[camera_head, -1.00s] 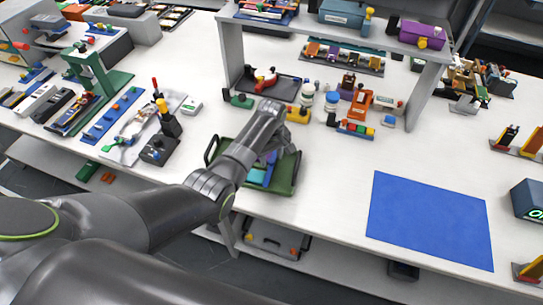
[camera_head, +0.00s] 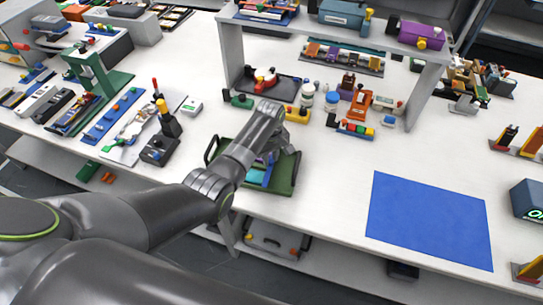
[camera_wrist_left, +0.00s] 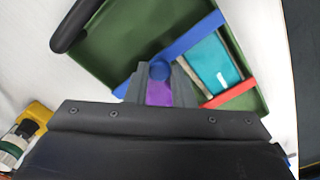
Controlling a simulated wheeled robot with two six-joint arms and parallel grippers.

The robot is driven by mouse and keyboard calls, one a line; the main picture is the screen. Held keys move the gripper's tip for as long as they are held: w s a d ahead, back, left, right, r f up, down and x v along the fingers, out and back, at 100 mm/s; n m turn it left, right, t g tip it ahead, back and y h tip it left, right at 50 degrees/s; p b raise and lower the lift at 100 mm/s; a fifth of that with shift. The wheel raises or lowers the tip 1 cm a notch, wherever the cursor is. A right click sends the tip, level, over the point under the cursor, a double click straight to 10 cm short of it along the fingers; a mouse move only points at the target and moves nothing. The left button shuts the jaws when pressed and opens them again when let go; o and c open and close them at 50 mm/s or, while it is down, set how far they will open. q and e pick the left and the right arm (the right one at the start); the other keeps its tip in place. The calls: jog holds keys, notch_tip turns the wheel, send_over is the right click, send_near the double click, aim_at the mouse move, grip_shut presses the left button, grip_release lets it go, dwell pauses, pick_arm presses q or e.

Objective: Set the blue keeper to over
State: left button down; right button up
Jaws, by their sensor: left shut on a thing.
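The green tray (camera_head: 284,187) lies on the table near its front edge. It also shows in the left wrist view (camera_wrist_left: 118,38). The blue keeper (camera_wrist_left: 196,38) is a bar slanting across the tray, with a round blue knob (camera_wrist_left: 159,70). My left gripper (camera_wrist_left: 157,76) is shut on the blue keeper at its knob, with a purple patch (camera_wrist_left: 159,94) showing between the fingers. A teal pouch cell (camera_wrist_left: 215,65) lies beside the keeper, and a red bar (camera_wrist_left: 231,94) lies past it. In the head view my left arm hides the fingertips and much of the keeper.
A blue mat (camera_head: 430,220) lies on the right of the table. A grey shelf (camera_head: 428,85) stands behind the tray, with jars (camera_head: 332,100) and an orange device (camera_head: 360,103) under it. A black joystick box (camera_head: 160,150) stands left. Clear table lies between tray and mat.

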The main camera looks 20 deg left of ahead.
pick_arm(q)
jog(key=shift+a+r+p, duration=0.15)
jog(key=shift+a+p, duration=0.15)
jog(key=shift+a, duration=0.65)
jog(key=c, duration=1.2)
grip_release()
jog(key=shift+c, duration=0.2)
